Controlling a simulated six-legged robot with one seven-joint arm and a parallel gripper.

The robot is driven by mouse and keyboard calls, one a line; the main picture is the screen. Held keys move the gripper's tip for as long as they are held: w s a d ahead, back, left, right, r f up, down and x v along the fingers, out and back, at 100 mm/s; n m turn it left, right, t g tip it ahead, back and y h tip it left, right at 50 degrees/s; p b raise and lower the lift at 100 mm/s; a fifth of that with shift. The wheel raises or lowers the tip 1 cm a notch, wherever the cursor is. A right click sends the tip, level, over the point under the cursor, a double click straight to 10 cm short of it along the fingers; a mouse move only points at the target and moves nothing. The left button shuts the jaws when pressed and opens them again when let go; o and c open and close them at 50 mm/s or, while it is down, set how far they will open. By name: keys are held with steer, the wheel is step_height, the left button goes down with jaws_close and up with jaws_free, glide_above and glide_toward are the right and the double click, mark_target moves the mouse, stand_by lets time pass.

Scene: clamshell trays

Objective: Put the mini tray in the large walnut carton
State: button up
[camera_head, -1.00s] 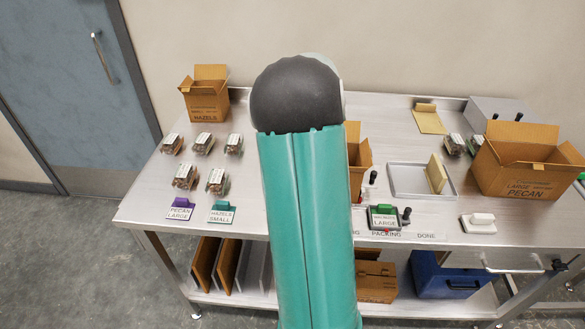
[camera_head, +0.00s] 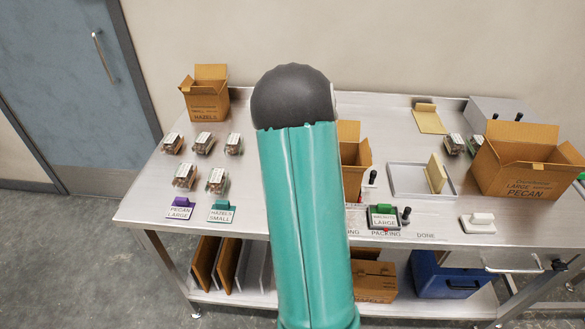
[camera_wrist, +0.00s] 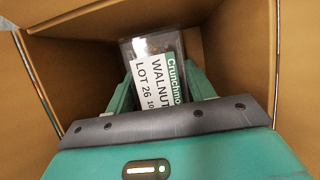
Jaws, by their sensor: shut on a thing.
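My gripper (camera_wrist: 162,100) is shut on the mini tray (camera_wrist: 155,55), a small clear clamshell with a white and green label reading WALNUT LOT 26. The tray is between the two green fingers in the wrist view, with brown cardboard walls (camera_wrist: 70,70) of a carton around it. Whether the tray touches the carton's floor I cannot tell. In the head view a carton (camera_head: 353,155) stands mid-table, mostly hidden behind my green arm, and its print is hidden. A sign (camera_head: 383,218) in front of it reads LARGE, its upper word likely walnuts. The gripper is hidden in the head view.
A HAZELS carton (camera_head: 206,100) stands at the back left, with several clamshells (camera_head: 204,143) in front of it. A PECAN carton (camera_head: 525,170) stands at the right. A shallow grey tray (camera_head: 405,188) lies beside the middle carton. Carton walls closely surround my gripper.

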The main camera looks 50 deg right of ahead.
steer(key=shift+f, duration=0.25)
steer(key=o, duration=1.1)
steer(key=shift+r, duration=0.3)
steer(key=v, duration=1.2)
steer(key=shift+r, duration=0.35)
